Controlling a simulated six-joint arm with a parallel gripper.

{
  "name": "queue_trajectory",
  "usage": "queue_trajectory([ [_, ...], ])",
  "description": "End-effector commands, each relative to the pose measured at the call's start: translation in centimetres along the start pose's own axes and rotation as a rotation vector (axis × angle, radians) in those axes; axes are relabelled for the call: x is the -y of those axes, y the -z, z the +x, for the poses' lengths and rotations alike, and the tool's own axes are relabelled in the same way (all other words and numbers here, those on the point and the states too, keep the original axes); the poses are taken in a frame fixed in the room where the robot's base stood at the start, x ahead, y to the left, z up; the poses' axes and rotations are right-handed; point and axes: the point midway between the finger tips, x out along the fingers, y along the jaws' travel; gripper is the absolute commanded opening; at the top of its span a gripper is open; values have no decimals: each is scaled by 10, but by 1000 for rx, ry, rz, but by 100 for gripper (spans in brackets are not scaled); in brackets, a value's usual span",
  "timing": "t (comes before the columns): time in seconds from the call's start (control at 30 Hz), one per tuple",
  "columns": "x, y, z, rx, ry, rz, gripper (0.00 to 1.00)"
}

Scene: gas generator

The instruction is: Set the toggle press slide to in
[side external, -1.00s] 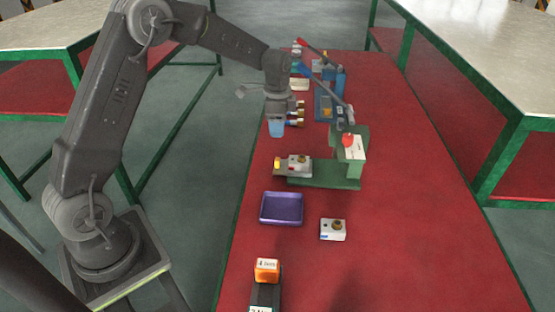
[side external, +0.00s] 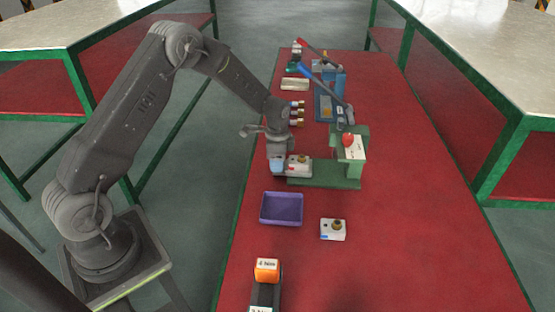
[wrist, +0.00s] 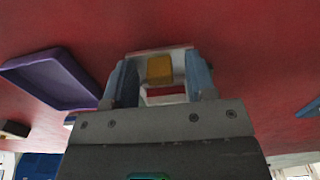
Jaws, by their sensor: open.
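The green toggle press (side external: 355,164) stands on the red table, with a red knob and a white label on its upright. Its slide sticks out from the left of the green base, carrying a white block with a brass fitting (side external: 299,165). My gripper (side external: 277,165) is low at the slide's outer left end and hides that end in the side view. In the wrist view my blue fingers (wrist: 160,82) are open, one on each side of a yellow knob (wrist: 159,68) and a red-and-white part. I cannot tell whether they touch the knob.
A purple tray (side external: 264,209) and a second white block with a brass fitting (side external: 333,229) lie in front of the press. An orange block (side external: 267,268) sits nearer. A blue press (side external: 323,105) and several small fittings stand behind. The table's right side is clear.

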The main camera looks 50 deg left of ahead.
Motion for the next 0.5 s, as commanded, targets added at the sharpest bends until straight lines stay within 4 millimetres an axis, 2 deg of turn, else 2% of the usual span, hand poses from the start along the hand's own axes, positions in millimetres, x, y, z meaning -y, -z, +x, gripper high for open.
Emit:
queue_trajectory([
  [0.1, 0, 0, 0, 0, 0, 0, 49],
  [0.5, 0, 0, 0, 0, 0, 0, 11],
])
